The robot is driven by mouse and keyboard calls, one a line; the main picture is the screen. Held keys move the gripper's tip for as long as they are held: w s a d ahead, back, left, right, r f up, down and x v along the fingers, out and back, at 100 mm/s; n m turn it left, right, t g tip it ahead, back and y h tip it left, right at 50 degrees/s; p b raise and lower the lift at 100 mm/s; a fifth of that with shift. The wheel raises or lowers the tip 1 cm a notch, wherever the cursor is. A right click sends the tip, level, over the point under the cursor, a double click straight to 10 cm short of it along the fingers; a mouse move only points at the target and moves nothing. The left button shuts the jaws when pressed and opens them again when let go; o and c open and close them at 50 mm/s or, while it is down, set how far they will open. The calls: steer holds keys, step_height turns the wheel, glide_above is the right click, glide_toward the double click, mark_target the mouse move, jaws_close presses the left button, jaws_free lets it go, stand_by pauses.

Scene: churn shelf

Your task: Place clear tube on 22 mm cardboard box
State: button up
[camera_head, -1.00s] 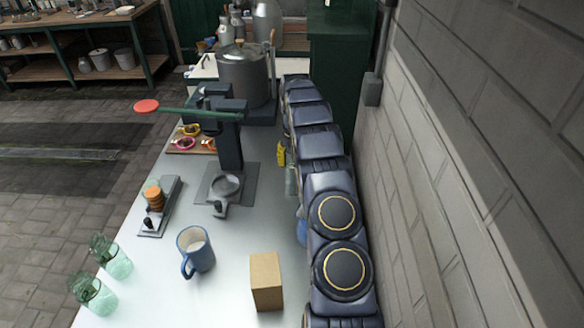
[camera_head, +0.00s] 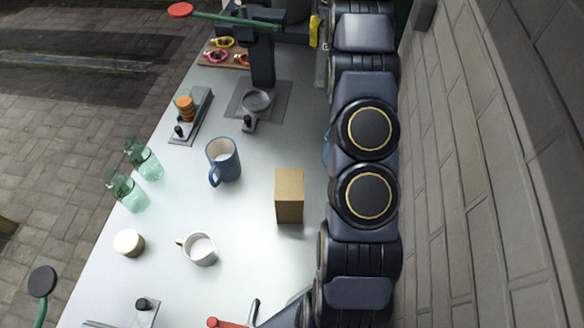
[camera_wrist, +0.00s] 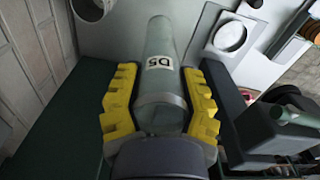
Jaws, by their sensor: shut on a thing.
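A clear greenish tube with a white "D5" label (camera_wrist: 160,52) lies between the yellow fingers of my gripper (camera_wrist: 160,100) in the wrist view. The fingers are shut on it, one on each side. In the head view, a yellow finger of my gripper (camera_head: 314,30) shows at the top, left of my dark arm. A small pale part of the tube (camera_head: 320,68) shows below it, partly hidden by the arm. A plain tan cardboard box (camera_head: 289,198) stands upright on the white table, well nearer than my gripper. Its top looks bare; no size mark is readable.
Left of the box stand a blue mug (camera_head: 223,160), a white mug (camera_head: 199,249) and two green glasses (camera_head: 144,158). A dark lever stand (camera_head: 262,62) rises beside my gripper. A brick wall (camera_head: 480,150) runs along the right. The table around the box is clear.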

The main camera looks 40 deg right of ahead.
steer(key=s+a+r+n, duration=0.1)
steer(key=s+a+r, duration=1)
steer(key=a+r, duration=0.25)
steer(key=s+a+n, duration=0.1)
steer(key=s+a, duration=0.6)
steer(key=s, duration=0.3)
steer(key=s+a+n, duration=0.1)
steer(key=s+a, duration=0.6)
steer(key=s, duration=0.4)
steer(key=w+d+f, duration=0.4)
steer(key=w+f, duration=0.9)
steer(key=shift+d+f, duration=0.2)
steer(key=shift+f, duration=0.2)
steer(key=shift+w+f, duration=0.1)
steer(key=o, duration=1)
